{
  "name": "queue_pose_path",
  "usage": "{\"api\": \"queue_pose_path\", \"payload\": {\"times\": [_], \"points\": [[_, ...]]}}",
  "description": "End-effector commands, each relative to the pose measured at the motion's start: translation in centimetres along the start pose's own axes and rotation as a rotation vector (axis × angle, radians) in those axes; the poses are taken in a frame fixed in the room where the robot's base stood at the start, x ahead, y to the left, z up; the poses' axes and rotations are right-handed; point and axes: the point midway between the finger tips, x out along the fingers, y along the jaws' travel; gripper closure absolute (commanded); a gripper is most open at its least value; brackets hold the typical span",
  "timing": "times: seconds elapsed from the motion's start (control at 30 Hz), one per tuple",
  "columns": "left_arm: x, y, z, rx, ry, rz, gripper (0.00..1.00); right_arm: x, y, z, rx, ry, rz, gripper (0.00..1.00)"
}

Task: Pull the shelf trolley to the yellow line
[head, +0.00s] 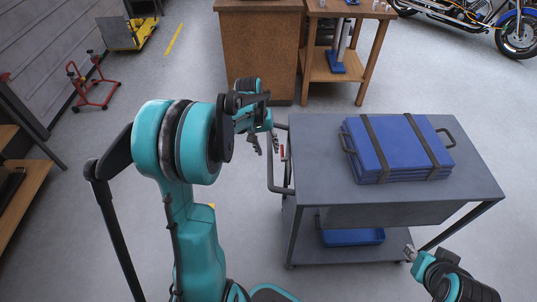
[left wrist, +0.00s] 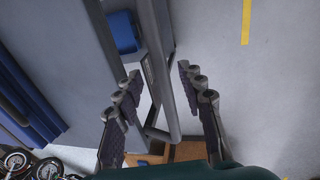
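The grey shelf trolley (head: 310,165) stands right of centre, with a blue strapped case (head: 397,147) on its top and a blue item (head: 353,237) on its lower shelf. My left gripper (head: 265,144) is at the trolley's left-side handle (head: 270,178). In the left wrist view, the fingers of my left gripper (left wrist: 160,92) are apart, with the handle bar (left wrist: 160,60) between them. My right gripper (head: 410,251) is low by the trolley's near right side; its finger opening is unclear. A yellow line (head: 174,39) lies on the floor at upper left; a yellow stripe (left wrist: 246,20) shows in the left wrist view.
A brown cabinet (head: 257,50) and a wooden table (head: 338,67) stand behind the trolley. A red stand (head: 92,86) and a yellow-edged platform (head: 132,33) are at upper left. A motorcycle (head: 515,35) is at upper right. Floor left of the trolley is mostly clear.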

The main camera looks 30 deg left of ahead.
Motion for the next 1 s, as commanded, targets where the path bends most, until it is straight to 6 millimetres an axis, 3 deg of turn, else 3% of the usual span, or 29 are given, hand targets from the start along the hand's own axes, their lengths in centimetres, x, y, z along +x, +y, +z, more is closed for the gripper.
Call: {"api": "queue_pose_path", "payload": {"times": [0.03, 0.2, 0.53, 0.7, 1.0], "points": [[1.1, 0.0, 0.0, 0.001, 0.000, 0.000, 0.61, 0.5, 0.0, 0.3, 0.000, 0.000, 0.000, 0.69], [2.8, 0.0, 0.0, 0.000, 0.001, 0.000, 0.61, 1.0, 0.0, 0.7, 0.000, 0.000, 0.000, 0.69], [3.1, 0.0, 0.0, 0.000, 0.001, 0.000, 0.61, 1.0, 0.0, 0.7, 0.000, 0.000, 0.000, 0.69], [3.1, 0.0, 0.0, 0.000, 0.001, 0.000, 1.00, 1.0, 0.0, 0.7, 0.000, 0.000, 0.000, 0.69], [3.1, -0.1, 0.0, 0.000, 0.001, 0.000, 1.00, 1.0, 0.0, 0.7, 0.000, 0.000, 0.000, 0.69]]}}
